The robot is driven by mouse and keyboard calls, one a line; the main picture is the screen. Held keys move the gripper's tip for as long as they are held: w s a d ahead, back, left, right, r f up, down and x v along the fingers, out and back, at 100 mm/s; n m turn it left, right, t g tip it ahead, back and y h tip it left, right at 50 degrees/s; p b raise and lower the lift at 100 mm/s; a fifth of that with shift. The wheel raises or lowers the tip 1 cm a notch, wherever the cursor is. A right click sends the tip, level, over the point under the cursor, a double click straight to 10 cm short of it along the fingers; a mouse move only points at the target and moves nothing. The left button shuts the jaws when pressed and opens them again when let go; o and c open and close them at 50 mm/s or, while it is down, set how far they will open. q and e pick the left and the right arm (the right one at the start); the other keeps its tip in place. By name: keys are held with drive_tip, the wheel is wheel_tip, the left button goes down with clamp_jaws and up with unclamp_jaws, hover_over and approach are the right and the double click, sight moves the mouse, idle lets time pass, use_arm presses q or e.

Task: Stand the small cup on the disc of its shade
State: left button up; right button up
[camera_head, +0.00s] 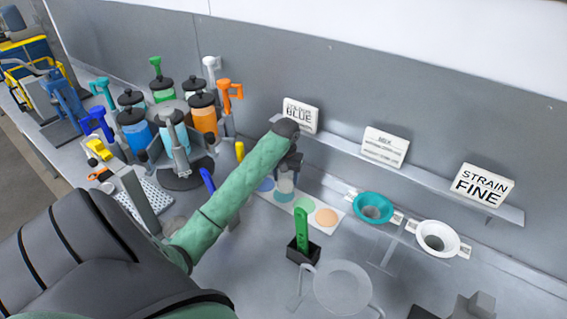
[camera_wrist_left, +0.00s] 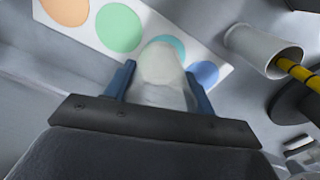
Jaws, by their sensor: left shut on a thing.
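My left gripper (camera_wrist_left: 160,90) is shut on the small cup (camera_wrist_left: 163,92), a pale, see-through cup between its two blue fingers. In the head view the left gripper (camera_head: 289,166) reaches down over the white strip, and the cup (camera_head: 285,185) shows just below it. The strip carries a blue disc (camera_head: 265,184), a teal disc (camera_wrist_left: 170,42), a green disc (camera_head: 304,205) and an orange disc (camera_head: 326,217). The cup covers part of the teal disc in the wrist view. I cannot tell whether its base touches the disc. My right gripper is not in view.
A black block with a green tool (camera_head: 302,230) stands in front of the strip. A teal strainer (camera_head: 373,207) and a white strainer (camera_head: 438,238) are at the right. Several drums surround a carousel (camera_head: 185,180) at the left. Signs line the shelf, including STRAIN FINE (camera_head: 482,186).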

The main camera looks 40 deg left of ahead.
sight(283, 183)
use_arm(q)
drive_tip(key=shift+w+a+f, duration=0.2)
drive_tip(key=shift+a+f, duration=0.1)
drive_tip(key=shift+a, duration=0.15)
drive_tip(key=shift+w+a+f, duration=0.15)
drive_tip(key=shift+a+f, duration=0.1)
drive_tip(key=shift+a, duration=0.2)
drive_tip(key=shift+f, duration=1.95)
drive_tip(key=shift+f, duration=0.1)
drive_tip(key=o, duration=1)
